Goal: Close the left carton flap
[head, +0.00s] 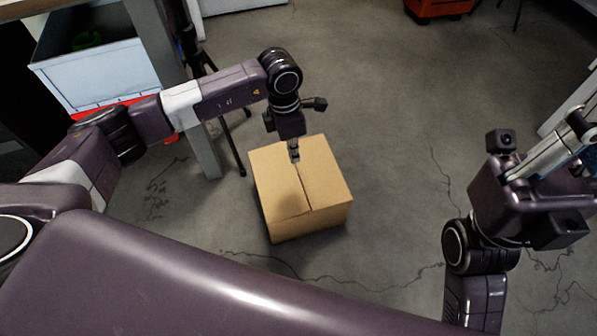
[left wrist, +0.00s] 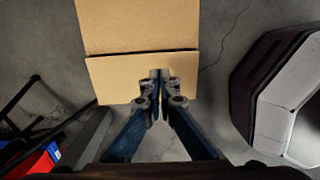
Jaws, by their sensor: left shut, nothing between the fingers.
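The brown cardboard carton (head: 322,188) stands on the floor in the middle of the head view. Its top panels look about flat there, with a seam between the left flap (head: 277,184) and the right one. My left gripper (head: 294,157) is shut and empty, pointing down at the carton top near the seam. Its fingertips (left wrist: 159,75) overlap the near flap; contact is unclear. My right gripper (head: 575,125) is at the right edge, away from the carton.
An orange-red object (head: 440,8) is at the back. The floor right of the carton is clear.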

